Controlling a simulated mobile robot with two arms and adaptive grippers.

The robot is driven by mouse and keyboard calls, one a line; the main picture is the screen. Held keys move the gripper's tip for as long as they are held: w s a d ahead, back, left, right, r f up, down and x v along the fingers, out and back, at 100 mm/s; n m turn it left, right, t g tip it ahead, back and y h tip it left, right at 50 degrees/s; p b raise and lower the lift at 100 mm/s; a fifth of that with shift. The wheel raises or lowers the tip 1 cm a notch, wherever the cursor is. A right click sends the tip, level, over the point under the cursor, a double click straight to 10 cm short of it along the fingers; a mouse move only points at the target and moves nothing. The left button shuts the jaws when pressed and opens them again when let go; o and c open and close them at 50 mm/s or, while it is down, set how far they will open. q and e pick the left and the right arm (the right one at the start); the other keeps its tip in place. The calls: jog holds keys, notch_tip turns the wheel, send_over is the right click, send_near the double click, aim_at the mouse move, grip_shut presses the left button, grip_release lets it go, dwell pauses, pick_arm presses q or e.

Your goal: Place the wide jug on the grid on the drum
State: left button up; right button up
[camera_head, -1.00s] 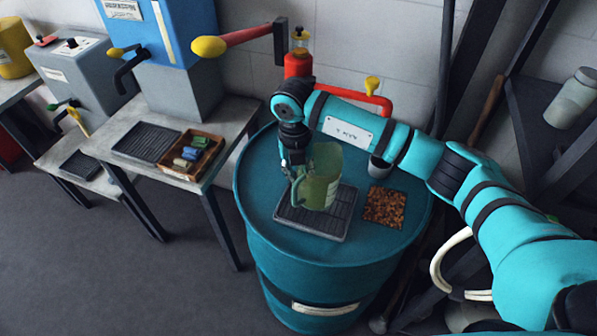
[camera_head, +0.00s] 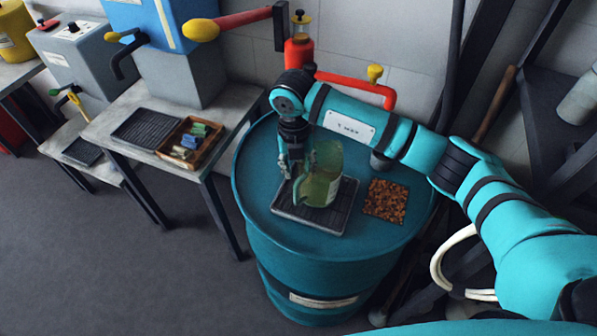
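The wide jug (camera_head: 320,184) is translucent green. It appears over the grid (camera_head: 331,218), a dark ribbed mat on top of the teal drum (camera_head: 318,262), and its base seems to rest there. My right gripper (camera_head: 290,173) points down at the jug's left side, by the handle (camera_head: 297,192). Its fingers are dark and small, and I cannot tell whether they grip the handle or stand apart from it. My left gripper is not in view.
A brown speckled mat (camera_head: 385,201) lies right of the grid, with a grey cup (camera_head: 380,163) behind it, partly under my arm. A red pipe with a yellow knob (camera_head: 375,73) stands behind the drum. A table at left holds a wooden tray (camera_head: 211,157) and another dark grid (camera_head: 151,130).

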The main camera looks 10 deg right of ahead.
notch_tip(320, 180, up, 11)
jog(key=b, duration=0.3)
jog(key=shift+a+f, duration=0.2)
jog(key=shift+a, duration=0.1)
